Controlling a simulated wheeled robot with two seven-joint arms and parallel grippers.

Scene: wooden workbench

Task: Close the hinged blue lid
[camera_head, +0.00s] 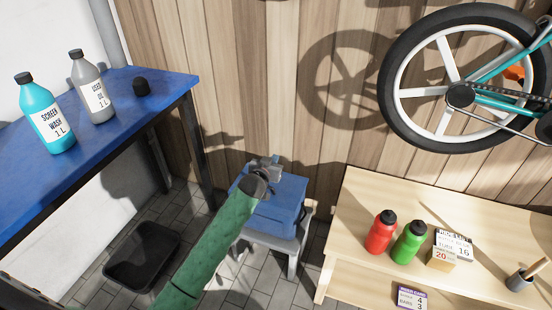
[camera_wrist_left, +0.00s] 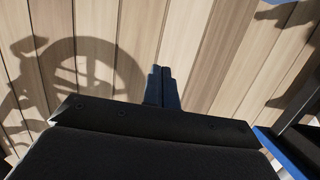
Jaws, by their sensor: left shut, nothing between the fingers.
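A blue box with a blue lid (camera_head: 287,187) stands on a small grey stool (camera_head: 285,243) against the wooden wall. The lid looks lying on or close to the box top, but my left arm covers part of it and I cannot tell whether it is fully down. My left gripper (camera_head: 270,162) is at the far left part of the box top, shut and empty. Its closed fingers also show in the left wrist view (camera_wrist_left: 163,75), with the wall behind them. Whether they touch the lid cannot be seen. My right gripper is in neither view.
A blue-topped table (camera_head: 110,110) with two bottles and a black cap stands at left. A black tray (camera_head: 145,255) lies on the tiled floor. A light wooden bench (camera_head: 350,215) with red and green bottles is at right. A bicycle (camera_head: 450,90) hangs above.

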